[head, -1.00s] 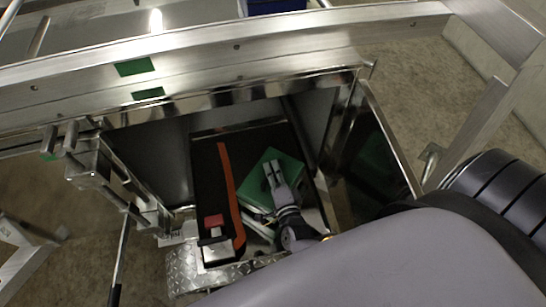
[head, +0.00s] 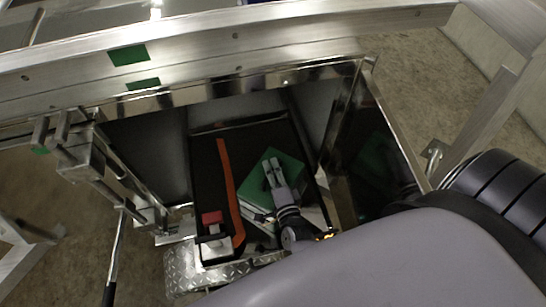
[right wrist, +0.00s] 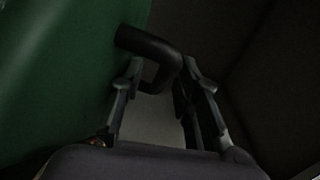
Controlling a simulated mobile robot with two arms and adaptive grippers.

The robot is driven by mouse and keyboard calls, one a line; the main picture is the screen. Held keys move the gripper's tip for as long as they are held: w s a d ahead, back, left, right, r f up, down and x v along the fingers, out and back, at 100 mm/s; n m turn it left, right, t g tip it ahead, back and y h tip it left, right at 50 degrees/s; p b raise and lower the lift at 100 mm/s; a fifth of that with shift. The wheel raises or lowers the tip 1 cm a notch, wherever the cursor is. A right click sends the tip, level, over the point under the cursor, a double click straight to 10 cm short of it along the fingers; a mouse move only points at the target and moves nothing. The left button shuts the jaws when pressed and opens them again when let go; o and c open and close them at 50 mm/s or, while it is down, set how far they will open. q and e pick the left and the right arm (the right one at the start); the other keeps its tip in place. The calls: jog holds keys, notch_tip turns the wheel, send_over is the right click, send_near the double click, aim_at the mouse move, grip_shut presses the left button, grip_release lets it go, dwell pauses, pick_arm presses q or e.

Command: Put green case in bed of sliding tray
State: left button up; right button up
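The green case (head: 289,168) lies at an angle in the right part of a dark-floored sliding tray (head: 202,151), inside an open metal compartment. In the right wrist view, the case (right wrist: 60,75) fills the left side, and its black handle (right wrist: 152,44) sticks out from it. My right gripper (head: 271,164) is low over the case in the head view. In the right wrist view, its fingers (right wrist: 160,75) are apart, one on each side of the handle bar, with a gap visible beside the bar. My left gripper is not in view.
An orange strip (head: 229,190) and a red-topped object (head: 212,218) are left of the case. Pale flat items (head: 262,223) lie by its near edge. A metal rail (head: 200,55) crosses above. A dark glossy panel (head: 370,150) stands at the right.

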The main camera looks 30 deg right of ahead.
jog(key=shift+s+r, duration=0.1)
jog(key=shift+s, duration=0.05)
jog(key=v, duration=1.1)
jog(key=shift+s+a, duration=0.15)
jog(key=shift+s, duration=0.25)
